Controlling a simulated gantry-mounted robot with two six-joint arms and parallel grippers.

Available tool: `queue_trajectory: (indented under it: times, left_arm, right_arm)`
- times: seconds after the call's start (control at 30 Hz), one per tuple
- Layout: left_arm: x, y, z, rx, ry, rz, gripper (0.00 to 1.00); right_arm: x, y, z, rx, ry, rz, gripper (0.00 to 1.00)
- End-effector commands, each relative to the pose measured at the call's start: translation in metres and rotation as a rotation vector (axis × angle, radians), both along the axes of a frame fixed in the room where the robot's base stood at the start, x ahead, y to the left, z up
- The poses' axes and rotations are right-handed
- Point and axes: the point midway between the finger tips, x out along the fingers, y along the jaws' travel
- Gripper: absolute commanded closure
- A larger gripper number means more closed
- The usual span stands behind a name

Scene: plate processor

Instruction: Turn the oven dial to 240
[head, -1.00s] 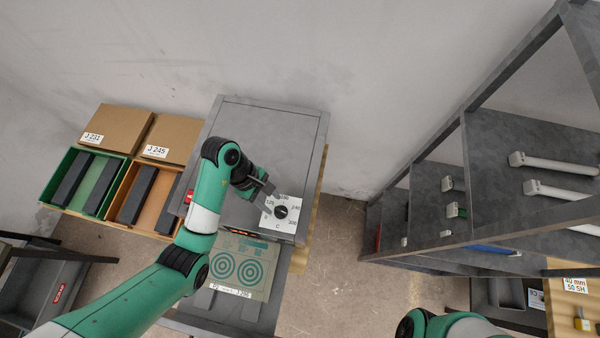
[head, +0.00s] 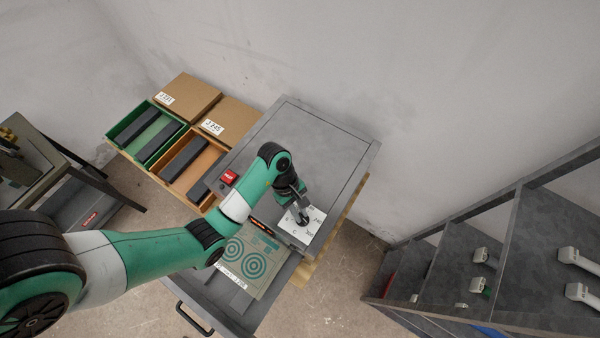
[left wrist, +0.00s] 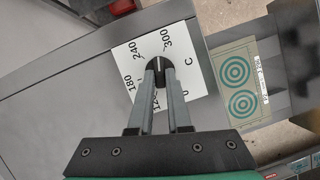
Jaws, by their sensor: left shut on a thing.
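The oven (head: 325,135) is a grey metal box with a white dial plate (head: 312,228) at its front corner. In the left wrist view the dial plate (left wrist: 127,65) shows the marks 180, 240 and 300 and a letter C. My left gripper (head: 300,217) is over the plate, its fingers shut on the black dial (left wrist: 158,63). The left gripper also shows in the left wrist view (left wrist: 159,76), with one finger on each side of the dial. A thin light line on the dial points up toward the side between 240 and 300; the exact setting is hard to read. My right gripper is out of view.
A red switch (head: 228,177) sits on the oven's left side. An open drawer with a patterned green sheet (head: 249,262) is in front. Boxes with dark blocks stand left of the oven. A grey shelf rack (head: 505,240) is at the right, with bare floor between.

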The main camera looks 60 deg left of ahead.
Motion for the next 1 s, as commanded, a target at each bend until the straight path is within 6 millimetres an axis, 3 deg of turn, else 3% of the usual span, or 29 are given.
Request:
queue_trajectory:
  times: [0.57,1.0]
  left_arm:
    - [-0.0016,-0.0007,0.0002,-0.001,0.001,0.068,1.00]
    - [-0.0052,-0.0030,0.0007,-0.003,-0.001,0.396,1.00]
  right_arm:
    - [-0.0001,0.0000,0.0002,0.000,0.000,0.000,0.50]
    - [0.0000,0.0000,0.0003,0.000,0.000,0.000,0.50]
